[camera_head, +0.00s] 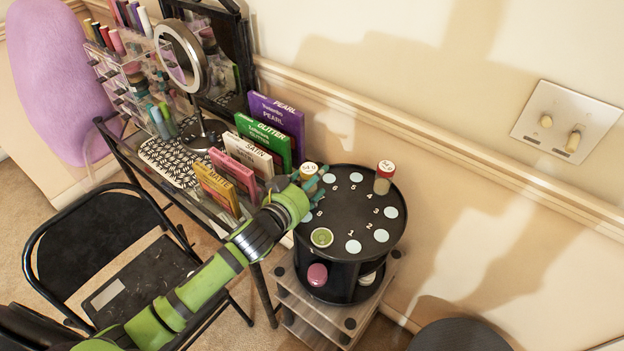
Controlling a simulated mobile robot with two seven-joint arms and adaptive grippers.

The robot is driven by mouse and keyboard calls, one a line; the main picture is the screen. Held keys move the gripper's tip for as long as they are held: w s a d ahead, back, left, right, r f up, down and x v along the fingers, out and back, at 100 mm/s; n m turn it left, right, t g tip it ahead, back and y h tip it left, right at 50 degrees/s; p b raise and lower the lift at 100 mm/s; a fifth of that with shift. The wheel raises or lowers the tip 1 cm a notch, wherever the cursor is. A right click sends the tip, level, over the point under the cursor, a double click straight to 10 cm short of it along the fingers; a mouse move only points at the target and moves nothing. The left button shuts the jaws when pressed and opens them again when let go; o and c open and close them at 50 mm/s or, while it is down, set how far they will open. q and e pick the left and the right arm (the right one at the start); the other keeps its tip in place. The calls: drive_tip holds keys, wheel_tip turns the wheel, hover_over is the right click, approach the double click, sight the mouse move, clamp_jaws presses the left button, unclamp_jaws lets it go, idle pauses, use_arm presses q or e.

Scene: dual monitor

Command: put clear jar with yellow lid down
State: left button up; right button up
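A small jar with a pale yellow lid (309,169) is at the left rim of the black round carousel (348,226). My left gripper (309,181) is at this jar, with its teal fingers around it and apparently shut on it. The fingers hide most of the jar's body, so I cannot tell whether its base touches the carousel top. The carousel top has several pale round spots with numbers beside them. My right gripper is not in view.
A jar with a white lid (384,177) stands at the carousel's back right, and a green-topped jar (321,237) at its front left. Upright colored boxes (265,142) stand close to the left. A black chair (110,240) is at lower left. Several pale spots are bare.

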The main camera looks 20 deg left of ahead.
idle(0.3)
use_arm(q)
drive_tip(key=shift+s+r, duration=0.1)
drive_tip(key=shift+r, duration=0.1)
drive_tip(key=v, duration=1.2)
drive_tip(key=shift+b, duration=0.45)
